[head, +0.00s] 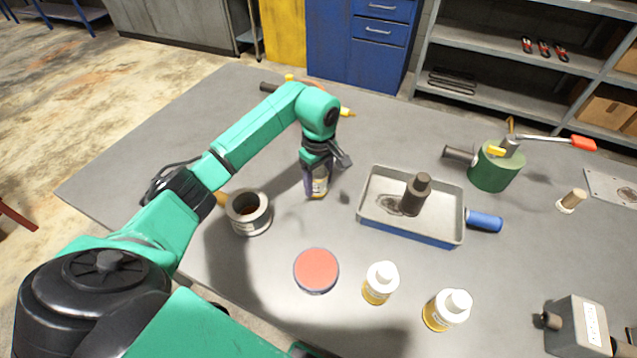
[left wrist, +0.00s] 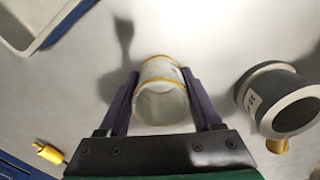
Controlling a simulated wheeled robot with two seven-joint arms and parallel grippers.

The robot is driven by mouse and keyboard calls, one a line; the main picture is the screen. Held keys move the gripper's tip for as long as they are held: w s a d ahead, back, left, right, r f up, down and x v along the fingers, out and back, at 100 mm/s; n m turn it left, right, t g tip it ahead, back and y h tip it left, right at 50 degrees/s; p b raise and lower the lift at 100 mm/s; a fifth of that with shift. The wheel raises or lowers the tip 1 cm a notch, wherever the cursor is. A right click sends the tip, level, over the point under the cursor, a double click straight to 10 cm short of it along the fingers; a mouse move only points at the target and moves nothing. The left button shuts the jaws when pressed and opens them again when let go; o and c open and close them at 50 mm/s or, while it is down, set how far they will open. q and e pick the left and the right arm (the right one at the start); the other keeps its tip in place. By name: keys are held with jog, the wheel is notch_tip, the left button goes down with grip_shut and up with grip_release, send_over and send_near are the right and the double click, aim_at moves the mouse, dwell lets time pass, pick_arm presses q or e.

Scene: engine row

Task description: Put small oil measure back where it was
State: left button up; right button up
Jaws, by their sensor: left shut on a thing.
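The small oil measure (head: 319,188) is a little pale cylinder with yellowish bands, left of the middle of the table in the head view. My left gripper (head: 316,178) points down and is shut on it. In the left wrist view the measure (left wrist: 160,100) sits between the two dark fingers of the left gripper (left wrist: 163,100), with its round open end toward the camera. Its shadow lies apart from it, so it looks held above the table. The fingers hide part of its sides. My right gripper is not in view.
A grey round pot with a wooden handle (head: 248,222) stands to the left. A metal tray (head: 440,228) holding a dark bottle (head: 417,193) is to the right. A red-topped tin (head: 316,270) and two white-capped bottles stand nearer. A green can (head: 495,170) is far right.

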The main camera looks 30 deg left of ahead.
pick_arm(q)
jog(key=shift+f, duration=1.1)
jog(key=o, duration=1.4)
jog(key=shift+r, duration=0.1)
jog(key=shift+r, duration=0.15)
